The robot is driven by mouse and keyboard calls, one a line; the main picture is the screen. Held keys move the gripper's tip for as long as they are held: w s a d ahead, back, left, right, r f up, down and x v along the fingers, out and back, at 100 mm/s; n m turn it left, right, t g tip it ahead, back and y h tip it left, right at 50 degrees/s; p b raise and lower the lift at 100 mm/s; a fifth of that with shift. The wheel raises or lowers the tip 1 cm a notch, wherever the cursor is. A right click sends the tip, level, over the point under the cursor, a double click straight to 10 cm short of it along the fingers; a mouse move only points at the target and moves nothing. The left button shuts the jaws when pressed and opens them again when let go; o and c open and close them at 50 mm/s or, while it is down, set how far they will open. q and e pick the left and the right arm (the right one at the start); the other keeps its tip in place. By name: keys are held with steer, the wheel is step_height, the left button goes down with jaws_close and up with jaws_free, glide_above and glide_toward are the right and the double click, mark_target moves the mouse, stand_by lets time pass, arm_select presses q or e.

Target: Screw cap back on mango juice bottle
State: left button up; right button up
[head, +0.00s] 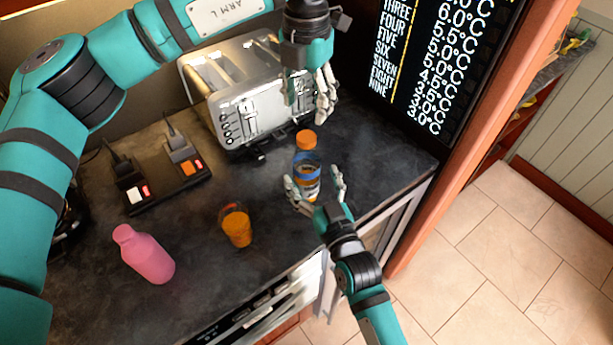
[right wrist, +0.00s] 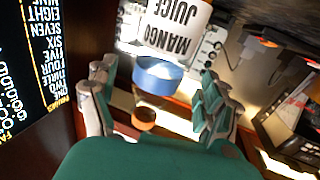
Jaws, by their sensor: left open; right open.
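The mango juice bottle (head: 307,167) stands upright near the counter's right end. Its orange cap (head: 306,140) sits on top; I cannot tell whether it is tight. In the right wrist view the bottle appears upside down, with its MANGO JUICE label (right wrist: 178,28), blue band and orange cap (right wrist: 143,118). My right gripper (head: 316,184) is open, its fingers on both sides of the lower bottle; contact is unclear. In the right wrist view its fingers (right wrist: 158,95) are spread. My left gripper (head: 310,105) is open and empty, above and behind the cap, in front of the toaster.
A silver toaster (head: 245,88) stands behind the bottle. A glass of orange drink (head: 236,228) and a pink bottle (head: 147,256) stand to the left. A power strip (head: 165,182) with plugs lies further back. A black temperature board (head: 420,70) rises at the right, beyond the counter (head: 385,165).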

steer(key=shift+x, duration=2.05)
jaws_close()
